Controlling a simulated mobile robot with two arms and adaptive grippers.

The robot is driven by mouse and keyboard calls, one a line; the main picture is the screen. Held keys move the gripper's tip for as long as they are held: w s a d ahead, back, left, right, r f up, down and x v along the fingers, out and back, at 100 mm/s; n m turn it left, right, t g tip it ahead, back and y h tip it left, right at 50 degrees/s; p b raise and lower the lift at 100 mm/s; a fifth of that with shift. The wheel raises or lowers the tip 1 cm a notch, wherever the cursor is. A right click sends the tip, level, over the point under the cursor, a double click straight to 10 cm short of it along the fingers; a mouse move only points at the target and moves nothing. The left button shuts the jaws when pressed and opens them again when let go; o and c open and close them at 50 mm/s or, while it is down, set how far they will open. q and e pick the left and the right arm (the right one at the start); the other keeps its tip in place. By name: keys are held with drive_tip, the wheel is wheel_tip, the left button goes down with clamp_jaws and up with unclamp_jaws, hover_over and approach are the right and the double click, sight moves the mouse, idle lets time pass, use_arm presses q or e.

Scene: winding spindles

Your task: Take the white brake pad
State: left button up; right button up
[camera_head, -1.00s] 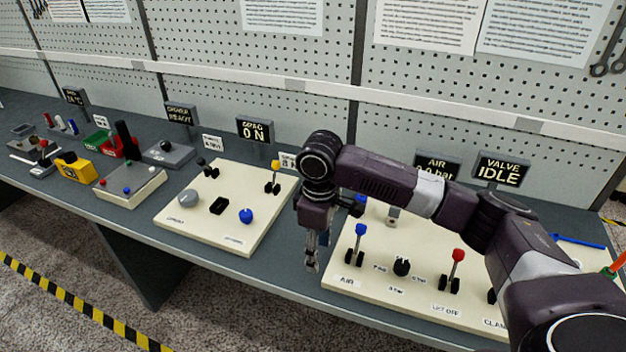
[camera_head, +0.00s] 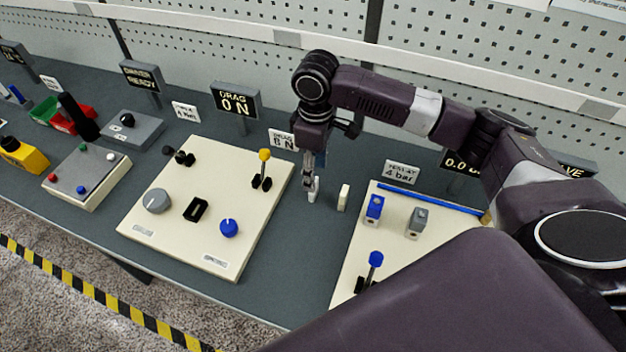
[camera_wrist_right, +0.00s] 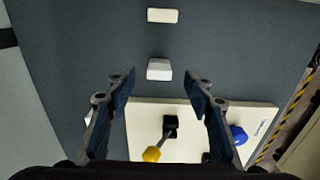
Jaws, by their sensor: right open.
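The white brake pad (camera_wrist_right: 159,69) is a small white block on the dark bench top. In the right wrist view it shows between the tips of my right gripper (camera_wrist_right: 158,80), which is open and empty. In the head view my right gripper (camera_head: 314,176) points down over the white pad (camera_head: 312,190) and partly covers it. I cannot tell the exact height gap between them. My left gripper is not in view.
A cream block (camera_head: 343,197) stands close beside the white pad. The drag panel (camera_head: 180,240) with a yellow-topped lever (camera_head: 264,156) lies to the left. Another cream panel (camera_head: 350,262) with blue and grey blocks lies to the right. Signs and a pegboard wall stand behind.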

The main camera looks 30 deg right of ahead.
drive_tip(key=f+p, duration=0.1)
drive_tip(key=f, duration=0.2)
drive_tip(key=shift+a+f+p, duration=0.1)
drive_tip(key=shift+a+p, duration=0.1)
drive_tip(key=shift+p, duration=0.15)
drive_tip(key=f, duration=0.2)
drive_tip(key=shift+w+f, duration=0.2)
drive_tip(key=shift+f, duration=0.2)
drive_tip(key=shift+c, duration=0.8)
drive_tip(key=c, duration=0.5)
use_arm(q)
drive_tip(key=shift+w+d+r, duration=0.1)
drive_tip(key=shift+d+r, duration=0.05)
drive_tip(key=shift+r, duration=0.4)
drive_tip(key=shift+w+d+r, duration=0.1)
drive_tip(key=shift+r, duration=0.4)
use_arm(e)
drive_tip(key=c, duration=0.5)
